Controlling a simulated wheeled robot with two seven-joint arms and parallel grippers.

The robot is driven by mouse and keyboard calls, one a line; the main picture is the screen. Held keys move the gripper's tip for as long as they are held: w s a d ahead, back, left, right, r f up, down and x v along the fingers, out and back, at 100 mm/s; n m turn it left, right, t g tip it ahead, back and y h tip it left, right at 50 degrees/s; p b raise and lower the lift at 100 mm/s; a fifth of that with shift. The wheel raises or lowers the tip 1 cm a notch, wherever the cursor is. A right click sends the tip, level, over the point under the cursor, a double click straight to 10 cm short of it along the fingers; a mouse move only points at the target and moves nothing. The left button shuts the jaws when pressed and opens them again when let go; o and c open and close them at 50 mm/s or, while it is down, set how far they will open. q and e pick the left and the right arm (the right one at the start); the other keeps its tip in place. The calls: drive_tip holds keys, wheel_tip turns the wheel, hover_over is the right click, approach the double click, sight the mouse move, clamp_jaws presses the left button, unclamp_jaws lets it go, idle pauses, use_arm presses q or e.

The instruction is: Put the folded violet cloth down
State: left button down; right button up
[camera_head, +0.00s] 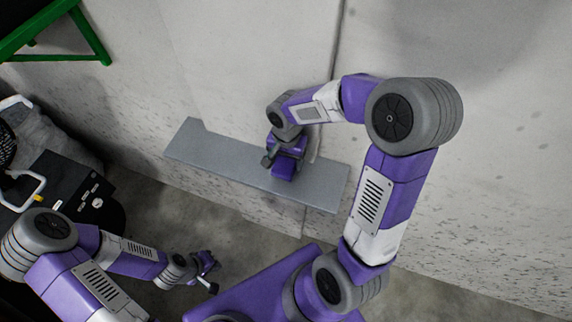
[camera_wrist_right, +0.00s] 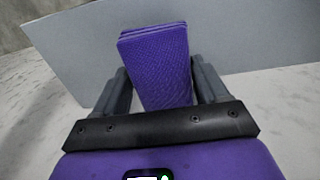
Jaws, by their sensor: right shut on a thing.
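The folded violet cloth (camera_wrist_right: 154,48) shows as a thick layered block between the two dark fingers of my right gripper (camera_wrist_right: 163,80) in the right wrist view. My right gripper (camera_head: 285,154) is shut on it. In the head view the cloth (camera_head: 284,169) is a small violet patch below the gripper, over the middle of a grey shelf (camera_head: 225,164). I cannot tell whether the cloth touches the shelf. My left gripper (camera_head: 207,272) is low at the lower left, away from the shelf and cloth; its jaw opening is too small to judge.
The shelf is a long, narrow grey board against a pale concrete wall (camera_head: 240,60), with bare surface left and right of the cloth. A green frame (camera_head: 50,30) stands at the upper left. A black box (camera_head: 75,185) and grey clutter lie at the left.

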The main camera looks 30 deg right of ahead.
sight(286, 165)
wheel_tip(286, 165, down, 3)
drive_tip(key=shift+f+b, duration=0.2)
drive_tip(key=shift+b, duration=0.1)
drive_tip(key=shift+f, duration=0.15)
drive_tip(key=o, duration=0.5)
drive_tip(key=shift+f, duration=0.1)
drive_tip(key=o, duration=0.4)
drive_tip(key=shift+o, duration=0.2)
drive_tip(key=shift+r, duration=0.2)
wheel_tip(286, 165, up, 12)
drive_tip(key=shift+r+p, duration=0.1)
drive_tip(key=shift+p, duration=1)
